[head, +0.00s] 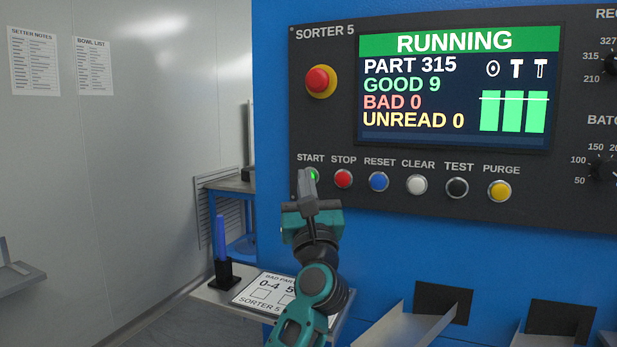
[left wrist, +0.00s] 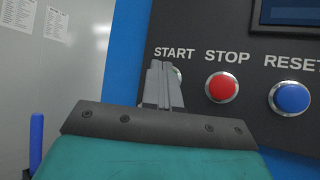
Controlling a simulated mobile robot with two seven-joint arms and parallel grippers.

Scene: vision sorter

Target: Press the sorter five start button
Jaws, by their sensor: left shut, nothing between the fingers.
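The Sorter 5 panel (head: 325,130) is dark, on a blue cabinet. The green START button (head: 312,175) is lit and partly hidden behind my left gripper's fingertips. My left gripper (head: 306,178) is shut and empty, with its tips right at the button. In the left wrist view the shut fingers (left wrist: 160,80) cover most of the START button (left wrist: 178,72); I cannot tell for sure whether they touch it. The screen (head: 460,90) reads RUNNING, part 315, good 9, bad 0, unread 0. My right gripper is in neither view.
The red STOP button (head: 343,178) is just right of START, then the blue RESET button (head: 378,181) and others. A red emergency button (head: 318,80) is above. Metal chutes (head: 408,322) stand lower right.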

